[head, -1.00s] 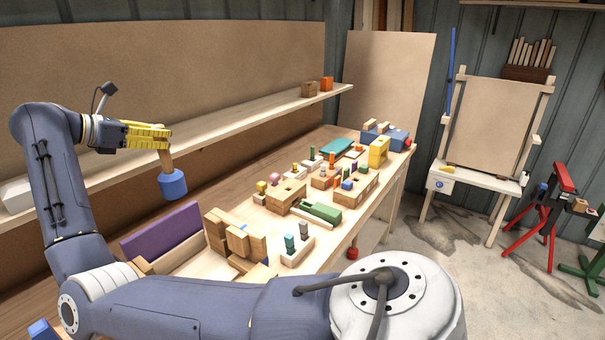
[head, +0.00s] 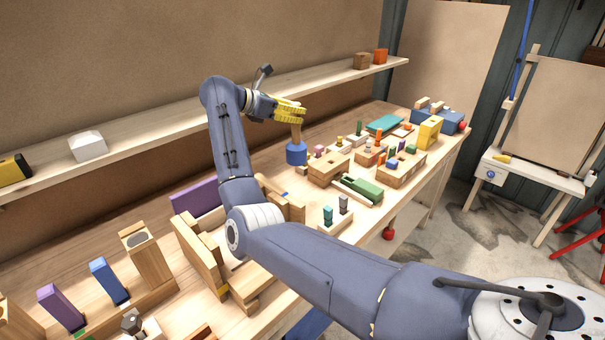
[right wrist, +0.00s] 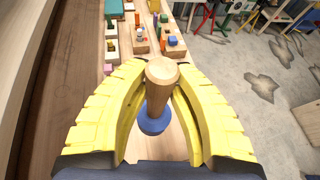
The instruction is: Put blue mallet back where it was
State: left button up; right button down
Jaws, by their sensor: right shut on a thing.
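The blue mallet has a round blue head (head: 296,154) and a light wooden handle (head: 296,131). My right gripper (head: 291,111) has yellow fingers shut on the handle. The mallet hangs head down over the workbench, near the left end of the peg-toy group. I cannot tell how far the head is above the bench top. In the right wrist view, the handle end (right wrist: 162,71) stands between the fingers, with part of the blue head (right wrist: 153,123) below. My left gripper is out of view.
A green block toy (head: 362,188) and several peg toys lie right of the mallet. A purple board (head: 195,196) and wooden holders stand to the left.

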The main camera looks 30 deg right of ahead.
aim_at(295, 161)
notch_tip(295, 161, down, 17)
jog(key=shift+r, duration=0.15)
dwell(0.5)
jog(key=c, duration=1.2)
grip_release()
jog(key=shift+a, duration=0.2)
jog(key=v, duration=1.1)
jog(key=shift+a+r, duration=0.2)
jog(key=shift+a, duration=0.05)
